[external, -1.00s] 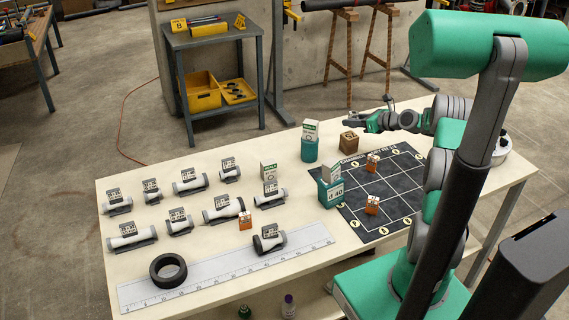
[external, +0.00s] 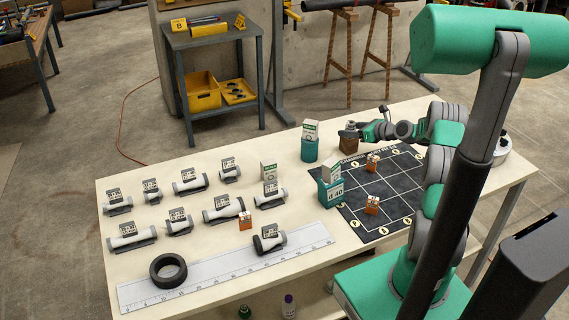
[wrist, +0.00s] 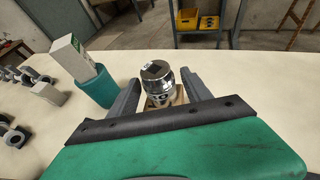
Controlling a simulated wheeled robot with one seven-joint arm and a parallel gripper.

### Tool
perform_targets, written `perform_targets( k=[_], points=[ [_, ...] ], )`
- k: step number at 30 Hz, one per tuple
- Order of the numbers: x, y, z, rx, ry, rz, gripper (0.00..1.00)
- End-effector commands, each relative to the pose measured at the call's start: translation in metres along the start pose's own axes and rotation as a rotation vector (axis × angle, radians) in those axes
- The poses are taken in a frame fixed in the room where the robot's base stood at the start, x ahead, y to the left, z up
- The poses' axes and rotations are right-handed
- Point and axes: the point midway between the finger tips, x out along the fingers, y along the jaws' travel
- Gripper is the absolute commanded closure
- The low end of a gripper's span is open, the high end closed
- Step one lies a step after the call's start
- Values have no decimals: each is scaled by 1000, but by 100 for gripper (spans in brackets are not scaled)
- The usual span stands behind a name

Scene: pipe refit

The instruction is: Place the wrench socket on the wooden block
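The wrench socket (wrist: 157,76), a shiny metal cylinder with a dark top, stands upright between my gripper's fingers in the wrist view. It appears to rest on the wooden block (wrist: 178,96), mostly hidden beneath it. In the external view the grey socket (external: 350,129) shows above the brown block (external: 347,144), at the table's far edge. My gripper (wrist: 160,82) has its fingers on either side of the socket, with a narrow gap seen at least on the right. It appears open. In the external view my gripper (external: 361,132) reaches in from the right.
A teal holder (external: 310,150) with a white-green box stands left of the block. Another teal holder (external: 329,192) is at the dark grid mat (external: 385,208), which bears orange blocks. Several pipe pieces on stands (external: 222,210), a black ring (external: 168,271) and a ruler (external: 230,268) lie left.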

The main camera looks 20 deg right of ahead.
Motion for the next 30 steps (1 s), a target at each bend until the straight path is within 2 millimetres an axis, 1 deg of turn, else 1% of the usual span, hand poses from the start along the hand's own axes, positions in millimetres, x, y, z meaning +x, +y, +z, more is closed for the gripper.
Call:
perform_targets(
  k=[7,10,11,14,18,22,25,27,30],
  points=[
    [0,0,1,0,0,0,42],
    [-7,-1,3,0,0,-2,42],
    [-11,-2,3,1,0,-3,42],
    [-33,-2,3,1,-1,-5,42],
    [-71,-2,2,1,0,-6,42],
    [-100,-1,2,1,0,-4,42],
    [-115,-1,2,1,0,-3,42],
    [-120,0,3,0,0,0,42],
    [-122,0,3,0,0,0,42]
  ],
)
